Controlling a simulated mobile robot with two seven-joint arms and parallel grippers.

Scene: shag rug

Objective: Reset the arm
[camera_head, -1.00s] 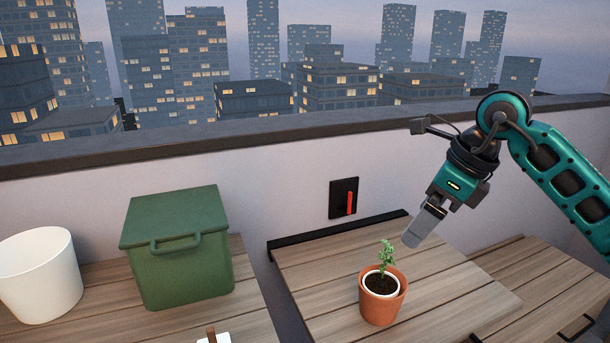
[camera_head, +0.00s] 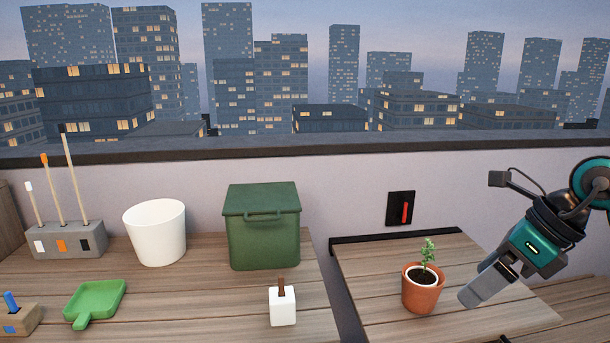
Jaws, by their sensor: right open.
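My right gripper (camera_head: 474,293) is at the right of the head view, at the end of my teal and black arm. It points down and to the left, just right of the terracotta pot (camera_head: 422,297) with a small green plant. A small gap shows between them in the picture. Nothing shows held in it, though its fingers overlap from this side. My left gripper is not in view.
A green lidded bin (camera_head: 264,238), a white bucket (camera_head: 155,232), a white block (camera_head: 282,307), a green dustpan (camera_head: 95,302) and a grey holder with sticks (camera_head: 64,240) stand on the left wooden table. A red-and-black switch (camera_head: 401,209) is on the wall (camera_head: 350,185).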

